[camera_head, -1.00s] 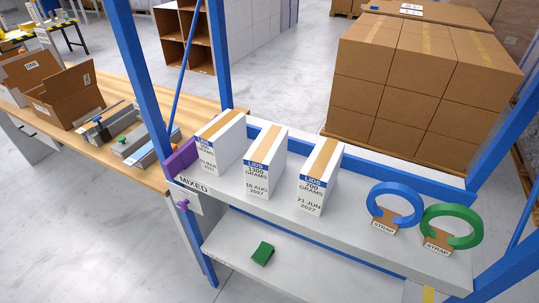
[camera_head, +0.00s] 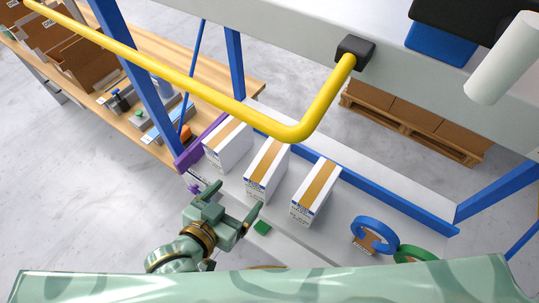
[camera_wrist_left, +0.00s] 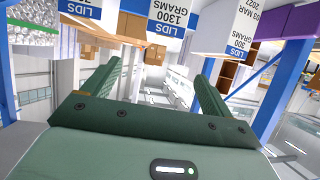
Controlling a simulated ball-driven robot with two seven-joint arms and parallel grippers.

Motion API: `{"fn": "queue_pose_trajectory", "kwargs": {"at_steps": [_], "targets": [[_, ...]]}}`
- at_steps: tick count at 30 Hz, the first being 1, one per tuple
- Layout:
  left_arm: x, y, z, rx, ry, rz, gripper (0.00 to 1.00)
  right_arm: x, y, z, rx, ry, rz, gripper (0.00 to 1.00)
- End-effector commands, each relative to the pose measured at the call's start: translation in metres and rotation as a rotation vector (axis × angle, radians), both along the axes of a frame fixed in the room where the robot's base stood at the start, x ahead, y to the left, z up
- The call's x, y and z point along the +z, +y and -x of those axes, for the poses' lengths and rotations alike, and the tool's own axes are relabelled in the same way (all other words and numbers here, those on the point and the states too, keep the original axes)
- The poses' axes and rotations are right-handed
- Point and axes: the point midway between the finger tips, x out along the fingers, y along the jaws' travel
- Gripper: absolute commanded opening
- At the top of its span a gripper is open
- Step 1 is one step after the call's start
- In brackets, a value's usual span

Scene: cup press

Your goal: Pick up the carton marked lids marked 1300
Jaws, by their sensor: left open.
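The carton marked LIDS 1300 GRAMS (camera_head: 267,167) is the middle of three upright white cartons with tan tape on top, on the grey shelf. In the left wrist view its label (camera_wrist_left: 168,16) shows upside down at the top. My left gripper (camera_head: 234,203) is open and empty, in front of and below the 1300 carton, apart from it. In the left wrist view its two green fingers (camera_wrist_left: 166,72) are spread with nothing between them. My right gripper is not in view.
The 300 carton (camera_head: 228,146) stands left and the 700 carton (camera_head: 316,190) right, with narrow gaps. Blue (camera_head: 374,234) and green (camera_head: 414,254) strap rings are further right. A purple item (camera_head: 203,141) is left. A yellow bent bar (camera_head: 180,77) crosses above, near a blue post (camera_head: 137,70).

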Motion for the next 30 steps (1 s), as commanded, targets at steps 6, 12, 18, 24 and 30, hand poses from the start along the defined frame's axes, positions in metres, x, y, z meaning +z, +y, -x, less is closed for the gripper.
{"fn": "queue_pose_trajectory", "kwargs": {"at_steps": [6,12,18,24,30], "targets": [[-0.017,-0.023,-0.040,0.001,-0.006,0.003,0.85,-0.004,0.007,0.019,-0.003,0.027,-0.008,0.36],[-0.034,-0.042,-0.074,0.000,-0.005,0.003,0.85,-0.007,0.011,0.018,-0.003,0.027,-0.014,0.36],[-0.041,-0.050,-0.087,0.000,-0.004,0.001,0.85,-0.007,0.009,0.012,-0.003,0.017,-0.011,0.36],[-0.053,-0.062,-0.113,0.000,-0.004,0.003,0.85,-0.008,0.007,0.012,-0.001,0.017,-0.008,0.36],[-0.061,-0.071,-0.127,0.001,-0.004,0.002,0.85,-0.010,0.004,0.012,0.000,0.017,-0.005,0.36]]}}
